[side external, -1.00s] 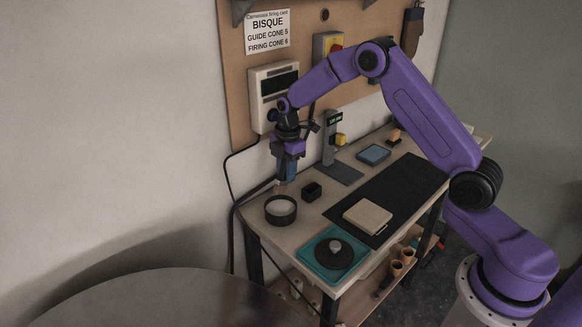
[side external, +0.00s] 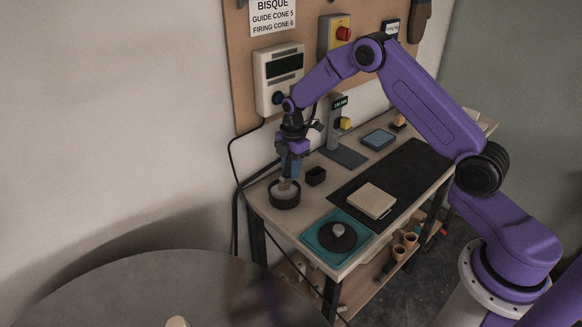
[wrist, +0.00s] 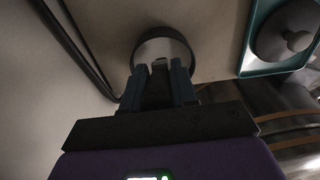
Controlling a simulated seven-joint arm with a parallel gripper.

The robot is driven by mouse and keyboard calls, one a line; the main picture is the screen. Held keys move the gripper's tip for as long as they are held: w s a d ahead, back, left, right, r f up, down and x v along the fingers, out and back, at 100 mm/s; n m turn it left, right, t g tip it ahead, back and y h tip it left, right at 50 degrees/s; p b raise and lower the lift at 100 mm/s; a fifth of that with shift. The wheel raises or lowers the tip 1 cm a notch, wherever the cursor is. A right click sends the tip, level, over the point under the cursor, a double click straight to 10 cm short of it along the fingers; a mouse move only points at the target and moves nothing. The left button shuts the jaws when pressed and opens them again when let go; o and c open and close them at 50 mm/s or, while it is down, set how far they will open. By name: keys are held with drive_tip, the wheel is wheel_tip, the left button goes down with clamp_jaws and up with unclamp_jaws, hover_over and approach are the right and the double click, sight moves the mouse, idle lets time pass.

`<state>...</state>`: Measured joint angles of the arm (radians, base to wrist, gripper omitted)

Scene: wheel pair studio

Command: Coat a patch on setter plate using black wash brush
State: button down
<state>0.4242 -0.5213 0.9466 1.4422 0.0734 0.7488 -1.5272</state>
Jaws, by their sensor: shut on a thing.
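My gripper (side external: 289,170) is over the dark round bowl (side external: 284,203) at the left end of the bench, pointing down. It is shut on the black wash brush, whose pale lower part (side external: 285,184) shows below the fingers and reaches to the bowl's opening. I cannot tell how deep the tip goes. In the wrist view, the fingers (wrist: 160,88) close around a dark handle, with the bowl (wrist: 165,42) just beyond. The setter plate (side external: 371,201), a flat beige slab, lies on the black mat to the right of the bowl; its top looks plain.
A teal tray (side external: 312,240) with a dark disc and grey knob sits at the front edge. A small black box (side external: 316,176) stands behind the bowl. A stand with a display (side external: 338,120) and a blue pad (side external: 378,139) are further back. The black mat (side external: 415,165) is mostly clear.

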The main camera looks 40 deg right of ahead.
drive_tip(key=shift+f, duration=0.6)
idle(1.7)
drive_tip(key=shift+r, duration=3.55)
drive_tip(key=shift+r, duration=0.1)
drive_tip(key=shift+s+r+m, duration=0.15)
drive_tip(key=shift+s+m, duration=0.1)
drive_tip(key=shift+m, duration=0.15)
drive_tip(key=s+r+m, duration=0.3)
drive_tip(key=s+m, duration=0.4)
drive_tip(key=m, duration=0.1)
drive_tip(key=s+r+m, duration=0.3)
drive_tip(key=s+m, duration=0.5)
drive_tip(key=m, duration=0.1)
drive_tip(key=s+d+f+g, duration=0.3)
drive_tip(key=s+d+f, duration=0.3)
drive_tip(key=s+d, duration=0.3)
drive_tip(key=d, duration=0.3)
drive_tip(key=shift+d+f+h, duration=0.15)
drive_tip(key=shift+d+h, duration=0.15)
drive_tip(key=shift+h, duration=0.1)
